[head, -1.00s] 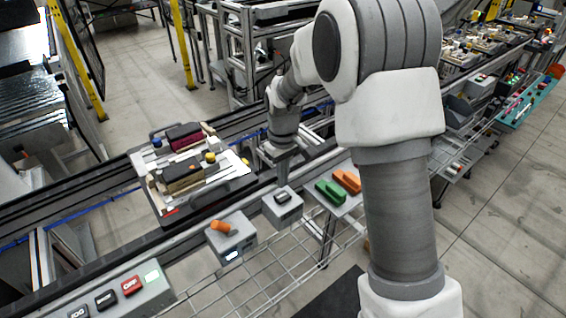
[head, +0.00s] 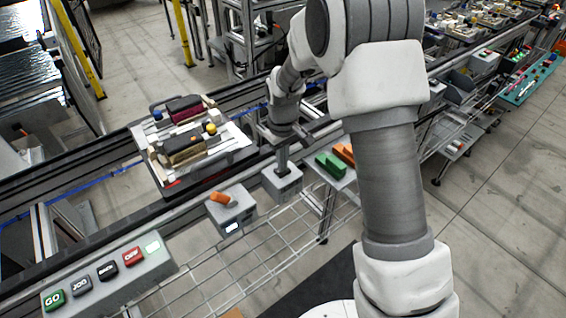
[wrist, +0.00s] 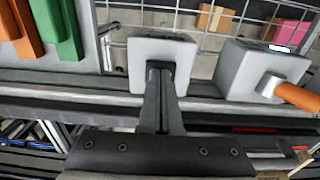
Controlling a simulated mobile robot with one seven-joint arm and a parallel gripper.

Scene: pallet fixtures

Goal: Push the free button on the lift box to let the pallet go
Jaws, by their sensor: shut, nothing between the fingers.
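A small grey box (head: 284,186), which I take to be the lift box, stands on the front rail of the conveyor. My gripper (head: 283,169) is shut and empty, pointing down with its fingertips at the top of this box, where the black button is hidden. In the wrist view, the closed fingers (wrist: 160,68) overlap the middle of the box (wrist: 184,58). I cannot tell whether the button is pressed in. The pallet (head: 222,168), a light plate carrying dark and wooden blocks, sits on the conveyor to the left.
A grey box (head: 238,218) with an orange lever (head: 219,197) and a lit display stands left of the lift box. A button panel (head: 140,275) is at front left. Green (head: 329,165) and orange (head: 344,154) pieces lie on a small shelf to the right. A wire rack hangs below.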

